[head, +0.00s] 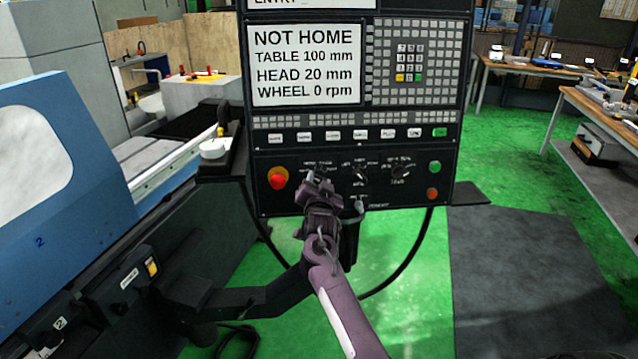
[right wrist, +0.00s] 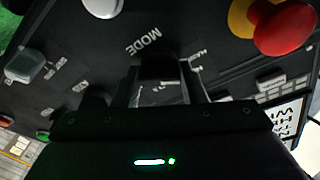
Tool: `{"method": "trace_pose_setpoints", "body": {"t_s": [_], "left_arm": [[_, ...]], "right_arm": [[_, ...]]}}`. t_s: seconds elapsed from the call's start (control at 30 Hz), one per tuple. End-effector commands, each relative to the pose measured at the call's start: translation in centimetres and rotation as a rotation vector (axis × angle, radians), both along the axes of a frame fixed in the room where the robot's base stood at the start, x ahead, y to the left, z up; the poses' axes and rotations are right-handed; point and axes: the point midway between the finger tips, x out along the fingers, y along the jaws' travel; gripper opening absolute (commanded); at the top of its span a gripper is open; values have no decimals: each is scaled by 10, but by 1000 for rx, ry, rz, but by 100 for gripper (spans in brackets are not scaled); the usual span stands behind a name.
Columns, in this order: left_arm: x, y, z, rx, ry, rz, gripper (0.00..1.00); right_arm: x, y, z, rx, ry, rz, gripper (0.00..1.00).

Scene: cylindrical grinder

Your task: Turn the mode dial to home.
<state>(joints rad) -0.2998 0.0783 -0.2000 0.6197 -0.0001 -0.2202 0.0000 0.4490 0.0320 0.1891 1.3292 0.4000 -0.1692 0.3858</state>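The mode dial (right wrist: 158,68) is a dark knob below the printed word MODE in the right wrist view. My right gripper (right wrist: 160,82) has one finger on each side of it, with little or no gap showing. I cannot tell whether the fingers press on it. In the head view my right gripper (head: 320,180) is in front of the lower left of the control panel (head: 300,150) and hides the dial, so its pointer setting is not readable. The screen (head: 305,65) reads NOT HOME, table 100 mm, head 20 mm, wheel 0 rpm. My left gripper is not in view.
A red stop button (head: 278,178) is close left of the gripper. Two more dials (head: 360,172) (head: 401,170) and green and red buttons (head: 434,167) (head: 432,194) are to the right. The blue grinder cover (head: 60,190) fills the left side. A dark mat (head: 530,270) covers floor at right.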

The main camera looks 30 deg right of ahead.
Motion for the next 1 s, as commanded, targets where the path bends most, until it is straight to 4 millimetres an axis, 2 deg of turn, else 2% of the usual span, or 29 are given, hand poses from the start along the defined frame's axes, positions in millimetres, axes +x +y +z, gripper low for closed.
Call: {"method": "trace_pose_setpoints", "body": {"t_s": [0.07,0.47,1.0], "left_arm": [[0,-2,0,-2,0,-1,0],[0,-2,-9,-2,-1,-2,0],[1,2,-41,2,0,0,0]], "right_arm": [[0,0,0,0,0,1,15],[0,1,-1,79,-42,-15,15],[1,2,-1,435,-225,-87,15]]}}
